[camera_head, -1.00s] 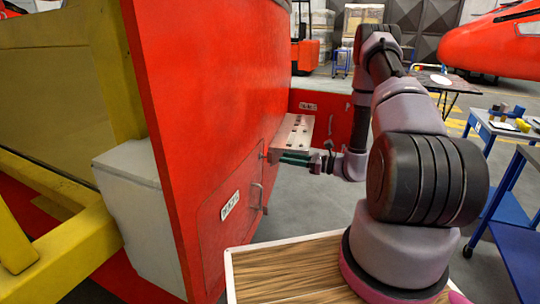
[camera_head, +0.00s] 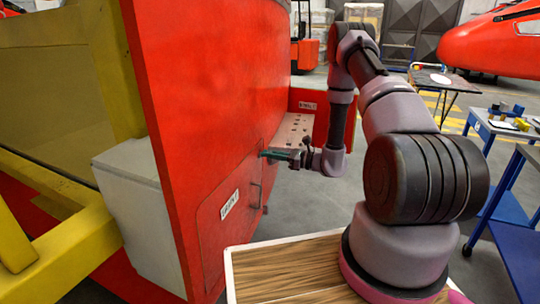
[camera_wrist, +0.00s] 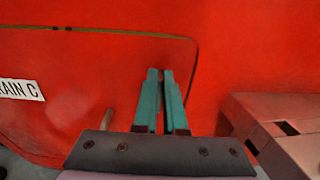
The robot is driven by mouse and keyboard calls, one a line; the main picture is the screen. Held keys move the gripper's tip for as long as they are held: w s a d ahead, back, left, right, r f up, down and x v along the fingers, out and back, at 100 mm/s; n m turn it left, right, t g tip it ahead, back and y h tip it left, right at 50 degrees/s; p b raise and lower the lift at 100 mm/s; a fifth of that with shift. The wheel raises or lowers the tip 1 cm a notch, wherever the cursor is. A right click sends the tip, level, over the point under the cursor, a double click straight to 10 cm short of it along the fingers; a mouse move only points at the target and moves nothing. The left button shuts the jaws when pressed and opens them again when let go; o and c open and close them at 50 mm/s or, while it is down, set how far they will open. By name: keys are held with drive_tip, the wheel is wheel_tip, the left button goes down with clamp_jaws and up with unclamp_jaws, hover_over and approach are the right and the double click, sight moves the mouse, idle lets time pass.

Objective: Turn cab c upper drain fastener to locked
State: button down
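The red hatch panel (camera_wrist: 90,80) with the white "DRAIN C" label (camera_head: 229,204) is closed in the red cab side. The label also shows partly in the wrist view (camera_wrist: 20,90). My gripper (camera_head: 264,153) points at the panel's upper right corner, its teal fingertips touching or nearly touching the surface. In the wrist view my gripper (camera_wrist: 161,75) has its fingers close together with a narrow dark gap. The upper fastener is hidden behind or between the fingertips, so its turn position does not show. I cannot tell whether the fingers grip it.
A handle (camera_head: 257,192) stands out from the panel below my gripper. A pale step plate with holes (camera_head: 296,128) lies just beyond, and its block shows at right in the wrist view (camera_wrist: 275,125). Blue carts (camera_head: 512,215) stand at the right. Open floor lies between.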

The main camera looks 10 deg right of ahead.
idle(0.3)
drive_tip(key=m, duration=0.4)
drive_tip(key=shift+w+d+m, duration=0.15)
drive_tip(key=shift+w+m, duration=0.1)
drive_tip(key=shift+m, duration=0.15)
drive_tip(key=m, duration=0.4)
drive_tip(key=shift+w+d+f+m, duration=0.1)
drive_tip(key=shift+w+f+m, duration=0.1)
drive_tip(key=shift+m, duration=0.1)
drive_tip(key=m, duration=0.4)
drive_tip(key=shift+f, duration=0.2)
drive_tip(key=shift+d+f+m, duration=0.1)
drive_tip(key=shift+f+m, duration=0.1)
drive_tip(key=shift+m, duration=2)
drive_tip(key=c, duration=1)
unclamp_jaws()
drive_tip(key=shift+w, duration=0.1)
